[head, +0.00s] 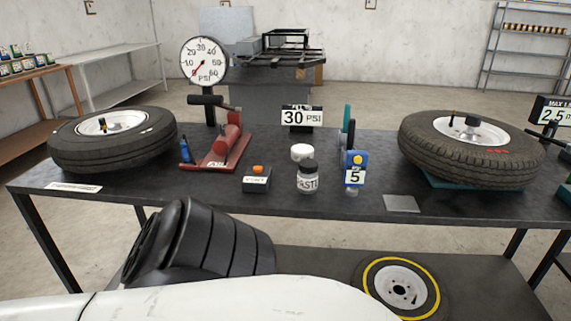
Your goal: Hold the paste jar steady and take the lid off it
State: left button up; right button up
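The paste jar (308,183) stands upright near the front middle of the dark workbench, with a white label reading "PASTE". A dark lid (309,164) appears to sit on top of it; the seam is too small to make out. Neither of my grippers is in view. White and black parts that look like my own arm cross the bottom of the head view, in front of the bench and apart from the jar.
A small white round container (301,152) stands just behind the jar. Tires (112,152) (470,163) occupy both bench ends. A red pump (225,148) stands left of centre.

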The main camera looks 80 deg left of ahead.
aim_at(307, 183)
jog(key=u, duration=0.1)
jog(key=i, duration=1.65)
jog(key=u, duration=3.35)
